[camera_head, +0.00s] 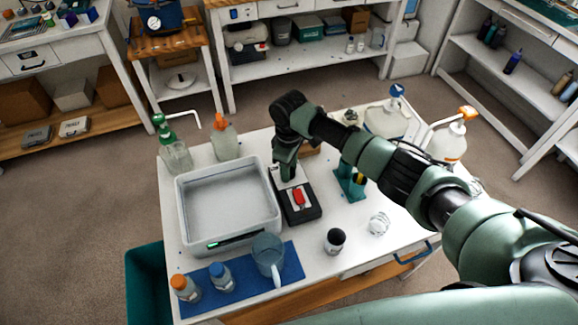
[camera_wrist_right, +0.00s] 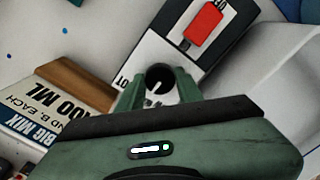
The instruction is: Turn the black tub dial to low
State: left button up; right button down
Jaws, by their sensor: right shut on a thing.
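The black dial (camera_wrist_right: 159,76), with a white pointer line, sits between the fingers of my right gripper (camera_wrist_right: 158,86) in the right wrist view. The fingers are closed on its sides. Its panel is white and black, with a red rocker switch (camera_wrist_right: 206,22) beyond the dial. In the head view this black control box (camera_head: 312,208) with its red switch (camera_head: 298,198) stands just right of the grey tub (camera_head: 248,229). My right gripper (camera_head: 286,174) points down at the far end of the box and hides the dial there. The low mark cannot be read. My left gripper is not in view.
A blue mat (camera_head: 293,262) with a jug (camera_head: 268,255) and small bottles lies in front of the tub. A dark cup (camera_head: 334,240) and a clear glass (camera_head: 378,223) stand to the right. Pump bottles (camera_head: 172,150) stand behind the tub. A labelled box (camera_wrist_right: 45,112) is close beside the gripper.

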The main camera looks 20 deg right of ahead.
jog(key=n, duration=0.4)
jog(key=shift+w+n, duration=0.1)
jog(key=shift+n, duration=0.2)
jog(key=n, duration=0.4)
jog(key=shift+n, duration=0.3)
jog(key=shift+r, duration=0.1)
jog(key=c, duration=0.9)
grip_release()
jog(key=shift+c, duration=0.2)
notch_tip(320, 180, up, 8)
jog(key=shift+f+b, duration=0.15)
jog(key=shift+b, duration=0.45)
